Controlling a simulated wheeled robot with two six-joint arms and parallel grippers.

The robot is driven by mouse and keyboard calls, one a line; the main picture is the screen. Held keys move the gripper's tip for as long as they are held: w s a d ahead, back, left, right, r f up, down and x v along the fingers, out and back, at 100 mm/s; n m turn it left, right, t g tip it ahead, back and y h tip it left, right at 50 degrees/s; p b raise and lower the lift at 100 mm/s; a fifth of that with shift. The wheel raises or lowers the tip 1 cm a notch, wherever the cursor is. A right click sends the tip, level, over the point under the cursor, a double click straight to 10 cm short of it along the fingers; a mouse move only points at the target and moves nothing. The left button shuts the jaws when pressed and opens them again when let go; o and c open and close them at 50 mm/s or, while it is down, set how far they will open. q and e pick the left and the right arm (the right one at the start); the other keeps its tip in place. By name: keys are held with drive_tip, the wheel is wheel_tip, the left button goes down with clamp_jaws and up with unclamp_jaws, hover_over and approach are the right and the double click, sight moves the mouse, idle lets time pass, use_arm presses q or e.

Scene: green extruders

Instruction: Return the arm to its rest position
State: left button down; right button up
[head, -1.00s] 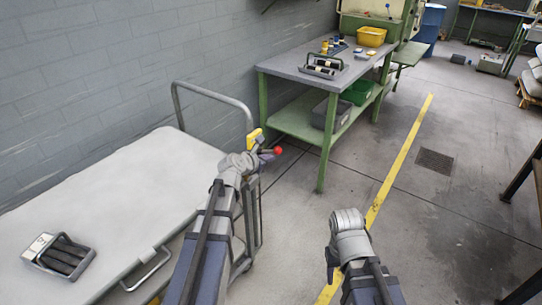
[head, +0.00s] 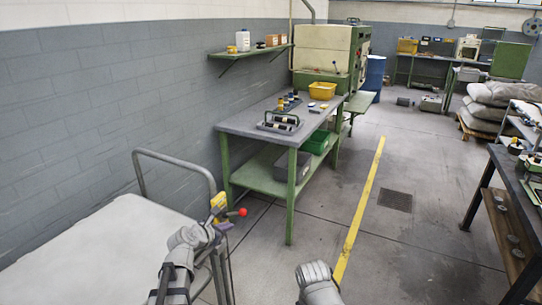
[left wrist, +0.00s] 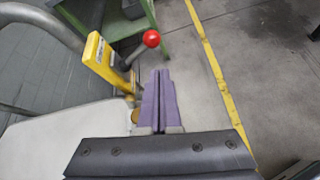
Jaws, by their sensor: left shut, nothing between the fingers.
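My left gripper (head: 224,228) is at the handle end of the grey cart (head: 120,235) in the head view. Its purple fingers show together in the left wrist view (left wrist: 158,97), shut and empty. A yellow box (head: 218,203) with a red-knobbed lever (head: 242,212) is close to the fingers. In the left wrist view the red knob (left wrist: 152,38) is just beyond the fingertips; I cannot tell whether they touch the lever. My right arm shows at the bottom middle of the head view, but its gripper fingers are not visible.
The cart's tubular handle (head: 177,160) rises beside the left arm. A green-legged workbench (head: 243,127) stands ahead, with a yellow bin (head: 321,91) on top. A dark bench (head: 523,193) stands at the right. Floor around the yellow line (head: 361,208) is open.

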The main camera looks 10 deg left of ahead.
use_arm(q)
drive_tip(key=s+d+f+m+g+p, duration=0.2)
drive_tip(key=s+d+m+g+p, duration=0.4)
drive_tip(key=s+d+m, duration=0.75)
drive_tip(key=s+d+m+g+y+p, duration=0.1)
drive_tip(key=s+m, duration=0.4)
drive_tip(key=m, duration=0.5)
drive_tip(key=s+d+r+m+g+y+p, duration=0.1)
drive_tip(key=s+m+g+y, duration=0.3)
drive_tip(key=m, duration=0.6)
drive_tip(key=shift+s+d+g+p, duration=0.4)
drive_tip(key=shift+s+d+p, duration=0.2)
drive_tip(key=shift+s+p, duration=0.4)
drive_tip(key=shift+s+r, duration=0.1)
drive_tip(key=shift+s, duration=0.05)
